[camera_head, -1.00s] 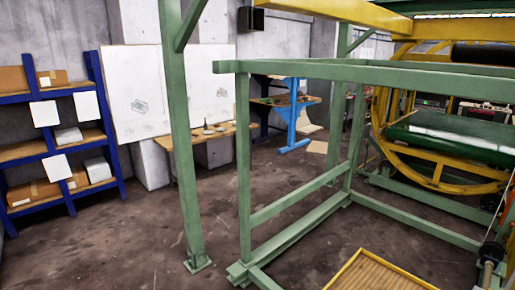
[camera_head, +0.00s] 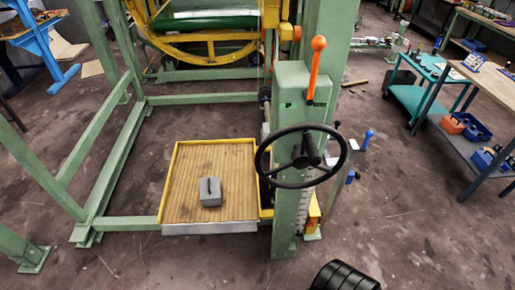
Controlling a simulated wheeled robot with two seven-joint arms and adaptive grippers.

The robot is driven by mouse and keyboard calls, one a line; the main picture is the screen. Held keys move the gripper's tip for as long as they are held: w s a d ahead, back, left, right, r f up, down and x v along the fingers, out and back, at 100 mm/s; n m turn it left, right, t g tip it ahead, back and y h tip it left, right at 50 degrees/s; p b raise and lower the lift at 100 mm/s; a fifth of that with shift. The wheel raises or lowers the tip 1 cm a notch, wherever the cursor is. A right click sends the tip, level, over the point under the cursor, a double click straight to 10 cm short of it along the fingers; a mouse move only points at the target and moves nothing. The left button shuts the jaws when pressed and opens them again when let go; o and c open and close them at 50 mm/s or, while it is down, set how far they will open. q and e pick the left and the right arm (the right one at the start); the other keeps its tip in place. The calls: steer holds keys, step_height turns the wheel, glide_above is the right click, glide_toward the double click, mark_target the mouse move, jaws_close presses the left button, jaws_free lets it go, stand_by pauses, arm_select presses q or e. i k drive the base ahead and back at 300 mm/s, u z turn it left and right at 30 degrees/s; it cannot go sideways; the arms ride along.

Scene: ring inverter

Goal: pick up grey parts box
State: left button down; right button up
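A small grey parts box (camera_head: 210,192) with a dark upright handle or slot on top sits on a wooden platform (camera_head: 187,165) with a yellow rim, low down left of centre. The box stands toward the front half of the platform, apart from its edges. Neither of my grippers shows in this view. A black ribbed rounded part at the bottom edge cannot be identified as a gripper.
A green control column (camera_head: 290,100) with a black handwheel (camera_head: 302,156) and an orange lever (camera_head: 314,65) stands right of the platform. Green frame beams (camera_head: 112,165) bound its left. A teal cart (camera_head: 410,100) and a workbench (camera_head: 480,85) stand at right. Floor in front is open.

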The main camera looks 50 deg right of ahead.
mark_target(210, 192)
steer(key=z, duration=1.2)
steer(key=k, duration=1)
steer(key=u, duration=2.55)
steer(key=i, duration=0.1)
steer(key=z, duration=0.85)
steer(key=i, duration=1.6)
steer(key=z, duration=1.05)
steer(key=i, duration=0.6)
steer(key=z, duration=0.55)
